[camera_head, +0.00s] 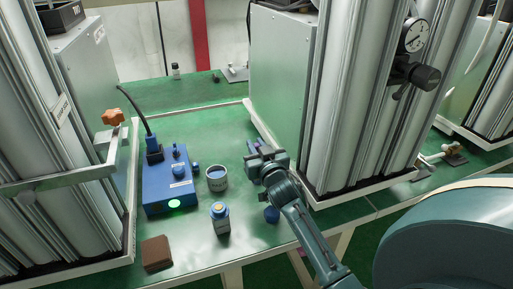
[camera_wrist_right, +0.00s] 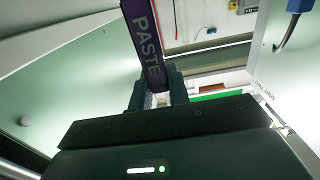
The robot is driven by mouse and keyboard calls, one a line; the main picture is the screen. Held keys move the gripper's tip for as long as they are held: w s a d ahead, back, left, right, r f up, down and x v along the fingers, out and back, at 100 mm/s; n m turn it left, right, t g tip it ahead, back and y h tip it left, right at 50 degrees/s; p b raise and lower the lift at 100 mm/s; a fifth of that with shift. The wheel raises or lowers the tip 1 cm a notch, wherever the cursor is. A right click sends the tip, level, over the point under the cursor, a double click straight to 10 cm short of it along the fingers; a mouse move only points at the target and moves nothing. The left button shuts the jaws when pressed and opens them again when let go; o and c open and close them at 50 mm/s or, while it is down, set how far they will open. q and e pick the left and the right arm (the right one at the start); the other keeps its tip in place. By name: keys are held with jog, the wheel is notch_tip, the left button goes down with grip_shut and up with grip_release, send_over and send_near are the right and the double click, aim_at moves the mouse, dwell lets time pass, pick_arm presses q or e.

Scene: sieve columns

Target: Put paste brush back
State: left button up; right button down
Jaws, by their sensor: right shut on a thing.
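The paste brush (camera_wrist_right: 146,42) has a dark purple handle with PASTE in white letters. In the right wrist view it stands between the fingers of my right gripper (camera_wrist_right: 158,92), which is shut on it. In the head view my right gripper (camera_head: 262,160) is over the green bench, right of the grey cup and close to the tall machine. Only a small purple bit of the brush (camera_head: 256,146) shows there; the gripper hides the rest. The brush's tip cannot be made out. My left gripper is not in view.
A grey cup (camera_head: 217,180), a blue-labelled bottle (camera_head: 220,219), a blue box (camera_head: 168,188) with a green light and a brown block (camera_head: 156,253) stand on the green bench (camera_head: 195,123). Tall column machines (camera_head: 358,100) flank the space. The bench's back is mostly clear.

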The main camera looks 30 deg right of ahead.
jog(key=shift+f, duration=0.1)
jog(key=c, duration=1.3)
grip_release()
jog(key=shift+c, duration=0.2)
jog(key=shift+r, duration=0.25)
jog(key=v, duration=1.2)
